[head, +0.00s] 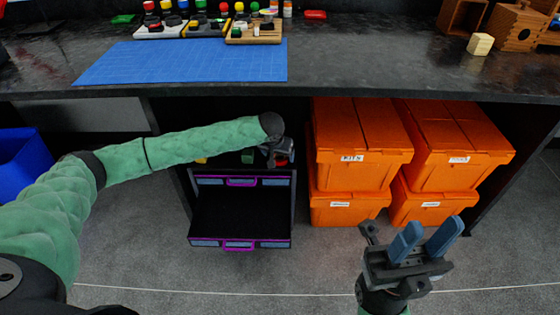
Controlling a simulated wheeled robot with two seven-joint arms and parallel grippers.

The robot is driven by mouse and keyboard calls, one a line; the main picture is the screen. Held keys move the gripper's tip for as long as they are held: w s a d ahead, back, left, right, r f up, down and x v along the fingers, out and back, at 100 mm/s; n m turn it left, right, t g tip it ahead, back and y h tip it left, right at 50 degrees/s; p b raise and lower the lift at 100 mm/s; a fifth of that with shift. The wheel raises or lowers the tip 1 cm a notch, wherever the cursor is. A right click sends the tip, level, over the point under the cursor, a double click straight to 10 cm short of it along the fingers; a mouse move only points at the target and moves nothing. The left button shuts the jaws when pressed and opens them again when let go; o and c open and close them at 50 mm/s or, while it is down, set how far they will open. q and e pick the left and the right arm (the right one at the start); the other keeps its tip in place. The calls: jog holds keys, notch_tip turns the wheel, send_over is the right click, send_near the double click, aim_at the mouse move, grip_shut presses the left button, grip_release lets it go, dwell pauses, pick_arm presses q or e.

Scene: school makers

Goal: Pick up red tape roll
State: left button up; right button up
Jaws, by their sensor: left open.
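A red object (282,161), which looks like the red tape roll, sits on top of the small dark drawer unit (243,180) under the table. It is partly hidden by my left gripper (273,155), which is right at it. The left gripper is open; I cannot tell whether its fingers are around the roll or only above it. My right gripper (425,243) is open and empty over the floor, in front of the orange crates.
The drawer unit has a drawer pulled out. Stacked orange crates (362,125) stand to its right. The dark tabletop (380,55) overhangs the unit, with a blue cutting mat (190,62) on it. A blue bin (20,165) is at left. Floor in front is clear.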

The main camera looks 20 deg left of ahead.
pick_arm(q)
jog(key=shift+x, duration=0.95)
jog(key=c, duration=1.1)
jog(key=shift+o, duration=0.2)
jog(key=shift+r, duration=0.1)
